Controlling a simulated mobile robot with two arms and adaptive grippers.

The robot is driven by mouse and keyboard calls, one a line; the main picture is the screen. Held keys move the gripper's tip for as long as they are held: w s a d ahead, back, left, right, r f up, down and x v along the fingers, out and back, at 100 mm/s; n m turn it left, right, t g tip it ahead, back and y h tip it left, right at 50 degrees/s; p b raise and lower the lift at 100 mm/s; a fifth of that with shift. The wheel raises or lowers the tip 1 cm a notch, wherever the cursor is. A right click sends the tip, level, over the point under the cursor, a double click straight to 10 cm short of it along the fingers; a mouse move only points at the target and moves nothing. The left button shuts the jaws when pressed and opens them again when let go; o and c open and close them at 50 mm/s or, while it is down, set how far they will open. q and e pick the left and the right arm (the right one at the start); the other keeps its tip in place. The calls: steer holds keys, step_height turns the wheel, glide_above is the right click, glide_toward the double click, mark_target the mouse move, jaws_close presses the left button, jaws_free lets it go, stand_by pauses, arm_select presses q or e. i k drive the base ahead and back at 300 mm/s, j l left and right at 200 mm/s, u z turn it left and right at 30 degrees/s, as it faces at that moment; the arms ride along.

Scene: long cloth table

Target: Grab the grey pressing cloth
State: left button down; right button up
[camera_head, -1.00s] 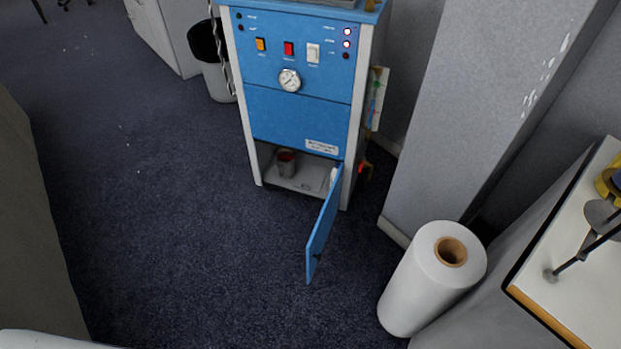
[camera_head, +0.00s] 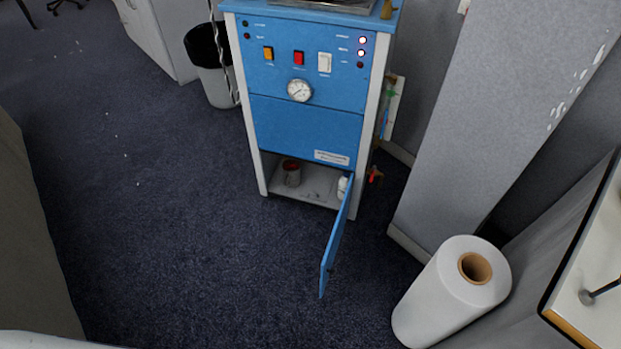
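No grey pressing cloth can be made out in the head view. Neither of my grippers is in view. The long cloth table cannot be identified for certain; a pale table top with a wooden edge (camera_head: 594,268) shows at the right edge, with only part of a dark-stemmed item on it.
A blue machine (camera_head: 306,90) stands ahead, its low door (camera_head: 336,240) swung open into the floor space. A can (camera_head: 291,174) sits inside. A white roll (camera_head: 452,292) stands at the lower right. A bin (camera_head: 212,70) is behind left. Dark carpet (camera_head: 170,220) at left-centre is clear.

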mark_target(317, 184)
steer(key=i+j+z, duration=0.1)
steer(key=j, duration=0.25)
steer(key=i+j+z, duration=0.15)
steer(key=i+j, duration=0.15)
steer(key=i+j+z, duration=0.1)
steer(key=j, duration=0.3)
steer(key=i+j+z, duration=0.1)
steer(key=j, duration=0.3)
steer(key=i+j+z, duration=0.15)
steer(key=j, duration=0.25)
steer(key=i+j+z, duration=0.1)
steer(key=j, duration=0.35)
steer(key=i+j+z, duration=0.15)
steer(key=j, duration=0.25)
steer(key=i+j+z, duration=0.1)
steer(key=j, duration=0.35)
steer(key=i, duration=0.05)
